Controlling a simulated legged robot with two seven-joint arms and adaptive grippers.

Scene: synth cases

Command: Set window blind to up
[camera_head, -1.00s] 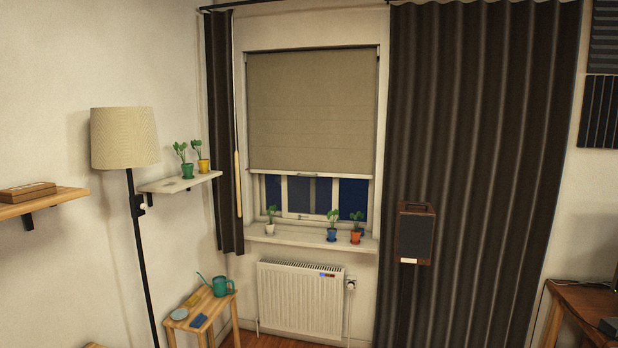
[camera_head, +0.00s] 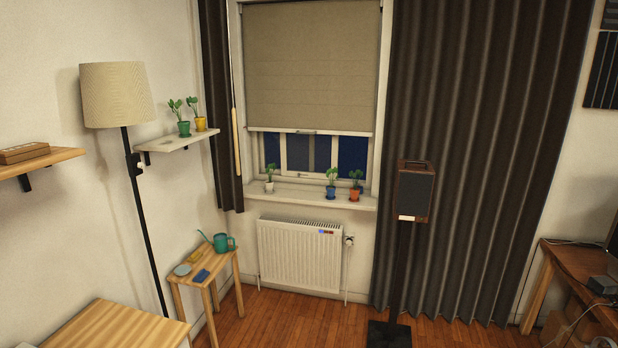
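The beige window blind (camera_head: 310,68) hangs in the window frame and covers roughly the upper two thirds of the window. Its pale bottom bar (camera_head: 309,132) has a small handle at the middle and lies level. Dark blue glass (camera_head: 353,153) shows below the bar. A long thin rod with a pale wooden grip (camera_head: 236,142) hangs at the left of the window, in front of the left curtain. Neither of my grippers is in view.
Small potted plants (camera_head: 331,184) stand on the window sill (camera_head: 310,199) above a white radiator (camera_head: 299,254). A speaker on a stand (camera_head: 413,192) is right of the window. A small wooden table (camera_head: 206,280) with a teal watering can (camera_head: 224,242) and a floor lamp (camera_head: 117,95) are left. Floor (camera_head: 290,322) is clear in front.

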